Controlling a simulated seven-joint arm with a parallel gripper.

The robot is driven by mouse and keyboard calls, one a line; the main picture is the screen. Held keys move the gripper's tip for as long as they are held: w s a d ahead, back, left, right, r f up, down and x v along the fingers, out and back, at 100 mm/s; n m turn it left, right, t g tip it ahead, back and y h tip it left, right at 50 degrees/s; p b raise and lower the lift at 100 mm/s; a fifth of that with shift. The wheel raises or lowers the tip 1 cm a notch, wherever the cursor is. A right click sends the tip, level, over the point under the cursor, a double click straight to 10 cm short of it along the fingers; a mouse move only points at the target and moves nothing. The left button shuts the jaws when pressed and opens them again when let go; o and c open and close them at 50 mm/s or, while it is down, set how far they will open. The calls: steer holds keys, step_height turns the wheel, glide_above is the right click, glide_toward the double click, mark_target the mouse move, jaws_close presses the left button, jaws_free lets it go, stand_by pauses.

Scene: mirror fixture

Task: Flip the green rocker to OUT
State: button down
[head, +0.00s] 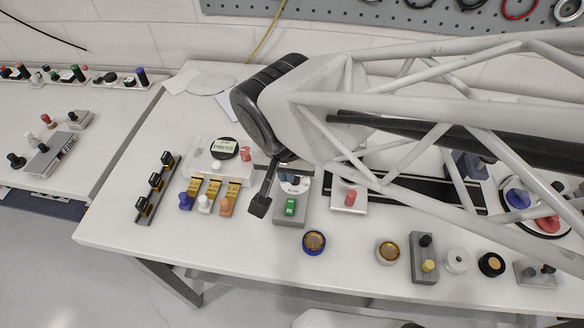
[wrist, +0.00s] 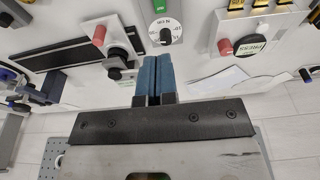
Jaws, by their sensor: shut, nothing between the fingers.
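The green rocker (head: 290,207) is on the front of a grey block, just in front of a dial. Its face appears to read IN. In the wrist view, a bit of green (wrist: 160,5) shows at the top edge, cut off by the frame. My gripper (head: 284,158) is mostly hidden by my arm in the head view, behind the dial and apart from the rocker. In the wrist view, its two blue fingers (wrist: 154,76) are pressed together and empty, with their tips just below the dial.
The dial (wrist: 162,33) stands between the fingertips and the rocker. A red knob on a plate (head: 350,198) is to the right. The PRESS button (head: 225,148) and a red knob (head: 245,153) are to the left.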

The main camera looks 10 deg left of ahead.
mark_target(293, 204)
steer(key=w+f, duration=0.1)
steer(key=f, duration=0.8)
steer(key=w+f, duration=0.1)
steer(key=f, duration=0.3)
steer(key=shift+w+f, duration=0.25)
steer(key=shift+w, duration=0.1)
steer(key=shift+w+f+g, duration=0.1)
steer(key=shift+f+g, duration=0.05)
steer(key=shift+g, duration=0.15)
steer(key=shift+w+d+f+g, duration=0.15)
steer(key=shift+f+g, duration=0.25)
steer(key=shift+g, duration=0.25)
steer(key=shift+w+f+g, duration=0.1)
steer(key=shift+f+g, duration=0.25)
steer(key=shift+g, duration=0.3)
steer(key=shift+s+d, duration=0.1)
steer(key=shift+s, duration=0.75)
steer(key=shift+r, duration=0.2)
step_height(293, 204, up, 15)
steer(key=w, duration=0.2)
steer(key=shift+a, duration=0.45)
